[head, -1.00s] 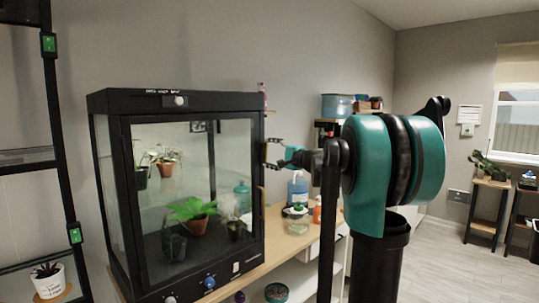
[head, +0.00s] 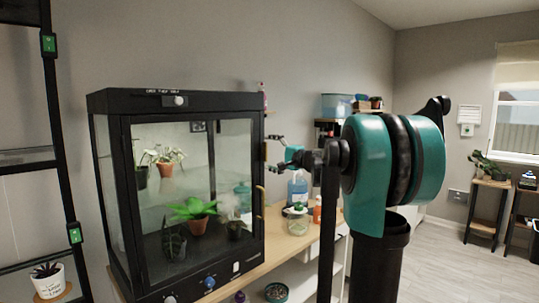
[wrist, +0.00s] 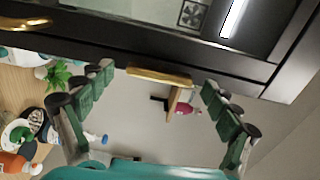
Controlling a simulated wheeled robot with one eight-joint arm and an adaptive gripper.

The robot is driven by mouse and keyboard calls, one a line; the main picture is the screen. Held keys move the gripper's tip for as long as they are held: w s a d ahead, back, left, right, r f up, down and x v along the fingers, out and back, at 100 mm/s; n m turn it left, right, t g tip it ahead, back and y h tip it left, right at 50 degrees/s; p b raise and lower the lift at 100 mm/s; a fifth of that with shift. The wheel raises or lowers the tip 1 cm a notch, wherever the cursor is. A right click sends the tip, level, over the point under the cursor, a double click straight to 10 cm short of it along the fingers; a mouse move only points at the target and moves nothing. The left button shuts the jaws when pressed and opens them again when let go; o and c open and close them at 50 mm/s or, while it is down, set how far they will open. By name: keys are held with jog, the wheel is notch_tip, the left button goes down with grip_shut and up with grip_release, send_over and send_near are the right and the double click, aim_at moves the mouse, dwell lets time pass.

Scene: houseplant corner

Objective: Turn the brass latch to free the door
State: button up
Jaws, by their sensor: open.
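The glass cabinet's black-framed door (head: 190,200) is closed, with plants visible behind the glass. The brass latch (wrist: 160,76) shows in the wrist view as a bar lying lengthwise across the picture at the frame's edge. A brass handle (head: 260,201) is lower on the door's right side, and its end also shows in the wrist view (wrist: 25,23). My gripper (head: 276,151) is beside the cabinet's right edge at latch height. In the wrist view its open fingers (wrist: 157,80) stand on either side of the latch, with gaps visible; I cannot tell the depth between them.
A wooden bench (head: 250,258) runs right from under the cabinet. A blue bottle (head: 297,188), a green-lidded jar (head: 297,222) and an orange bottle (head: 317,212) stand on it below my gripper. A pink bottle (wrist: 184,108) shows beyond the fingers. A ladder-like rack stands left.

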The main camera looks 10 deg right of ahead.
jog(key=v, duration=1.2)
jog(key=s+a+f+n+g+h, duration=0.1)
jog(key=s+a+f+n+g, duration=0.2)
jog(key=f, duration=0.5)
jog(key=s+a+f+n+g+h, duration=0.1)
jog(key=s+a+f+g, duration=0.1)
jog(key=s+a+f, duration=0.5)
jog(key=s+f+n+g+h, duration=0.1)
jog(key=s+f+n+g, duration=0.15)
jog(key=f, duration=0.75)
jog(key=s+d+f+n+g+h, duration=0.1)
jog(key=s+d+f+n+h, duration=0.1)
jog(key=s+f, duration=0.7)
jog(key=s+d+f+n+g+h, duration=0.2)
jog(key=s+d+f+h, duration=0.2)
jog(key=s+f, duration=0.6)
jog(key=shift+d+h, duration=0.3)
jog(key=shift+h, duration=0.5)
